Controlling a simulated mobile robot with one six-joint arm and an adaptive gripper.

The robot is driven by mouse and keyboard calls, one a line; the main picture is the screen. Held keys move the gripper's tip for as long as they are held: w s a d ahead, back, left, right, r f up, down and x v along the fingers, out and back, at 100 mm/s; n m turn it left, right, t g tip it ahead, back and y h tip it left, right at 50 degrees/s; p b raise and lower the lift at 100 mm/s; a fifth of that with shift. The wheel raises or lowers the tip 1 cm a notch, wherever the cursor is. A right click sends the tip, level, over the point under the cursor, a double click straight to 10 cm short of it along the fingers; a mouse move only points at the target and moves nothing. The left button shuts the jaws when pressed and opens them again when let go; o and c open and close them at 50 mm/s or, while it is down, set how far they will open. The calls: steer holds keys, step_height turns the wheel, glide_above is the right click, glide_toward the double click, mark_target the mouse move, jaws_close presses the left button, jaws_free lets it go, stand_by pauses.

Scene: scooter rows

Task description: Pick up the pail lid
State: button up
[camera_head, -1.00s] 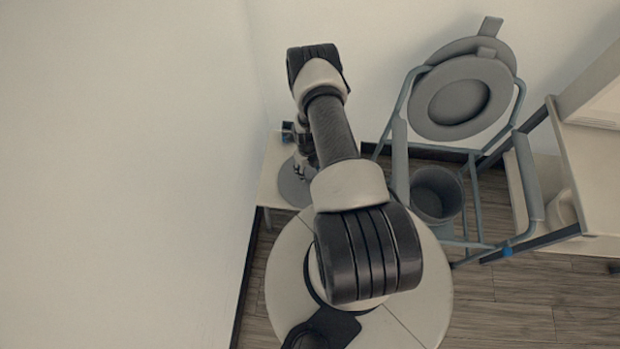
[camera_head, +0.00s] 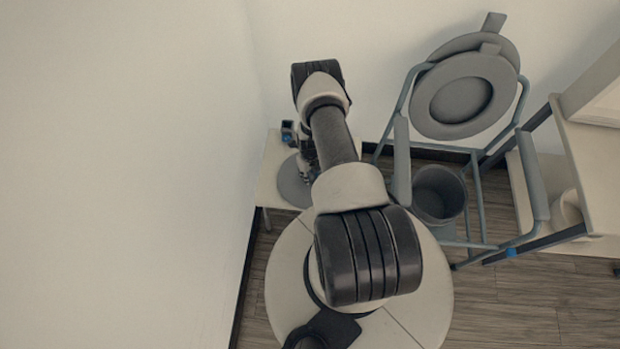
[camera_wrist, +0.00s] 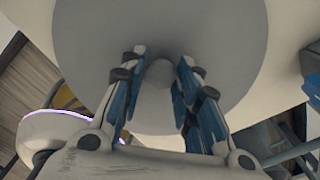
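The pail lid is a flat grey disc (camera_head: 290,184) on a small pale table, partly hidden by my arm in the head view. In the wrist view the lid (camera_wrist: 225,45) fills the upper middle, and its round grey knob (camera_wrist: 158,75) stands near its centre. My gripper (camera_wrist: 161,62) is open, with one blue-and-dark finger on each side of the knob. Whether either finger touches the knob is not clear. In the head view my gripper is mostly hidden behind my arm. The grey pail (camera_head: 438,194) sits under the commode chair.
The small table (camera_head: 270,177) stands against the wall. The commode chair (camera_head: 401,170) with its raised round seat (camera_head: 430,100) is to the right. A pale bench (camera_head: 600,165) stands further right. Wooden floor (camera_head: 500,310) is clear at the lower right.

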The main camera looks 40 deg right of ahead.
jaws_close()
